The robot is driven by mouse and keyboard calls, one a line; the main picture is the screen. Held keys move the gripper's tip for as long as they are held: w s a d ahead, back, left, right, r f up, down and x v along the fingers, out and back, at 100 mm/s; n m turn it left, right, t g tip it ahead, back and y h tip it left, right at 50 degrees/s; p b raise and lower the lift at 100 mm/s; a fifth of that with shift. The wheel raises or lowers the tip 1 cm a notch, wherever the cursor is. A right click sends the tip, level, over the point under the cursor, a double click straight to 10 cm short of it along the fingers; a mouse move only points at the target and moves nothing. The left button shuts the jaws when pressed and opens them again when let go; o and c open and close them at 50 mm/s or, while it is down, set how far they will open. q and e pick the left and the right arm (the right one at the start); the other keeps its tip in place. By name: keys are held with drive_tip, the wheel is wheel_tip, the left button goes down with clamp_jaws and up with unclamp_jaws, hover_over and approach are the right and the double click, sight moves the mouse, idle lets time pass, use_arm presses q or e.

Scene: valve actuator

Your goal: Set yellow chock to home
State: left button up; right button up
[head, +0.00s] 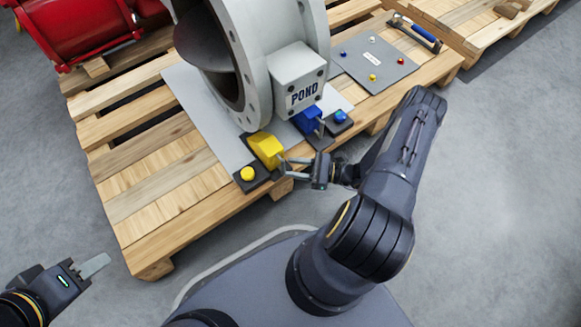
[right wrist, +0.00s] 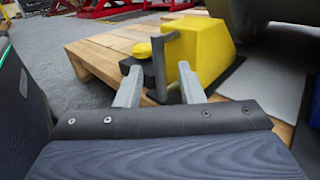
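The yellow chock (head: 266,148) sits on a dark base at the near edge of the pallet, beside the round grey valve flange (head: 245,70). A round yellow knob (head: 247,174) is at its left. In the right wrist view the chock (right wrist: 205,48) has a grey upright handle (right wrist: 160,65) in front of it. My right gripper (right wrist: 158,72) is open, its two fingers on either side of the handle with visible gaps. It also shows in the head view (head: 283,166). My left gripper (head: 97,264) is far from the pallet, at the lower left; its finger gap is unclear.
A blue chock (head: 307,120) and blue knob (head: 340,116) are right of the yellow one, under the POND box (head: 299,80). A grey panel (head: 374,66) with small coloured knobs lies behind right. A blue-handled tool (head: 415,33) and red equipment (head: 75,25) are farther back.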

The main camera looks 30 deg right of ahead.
drive_tip(key=shift+x, duration=0.8)
clamp_jaws()
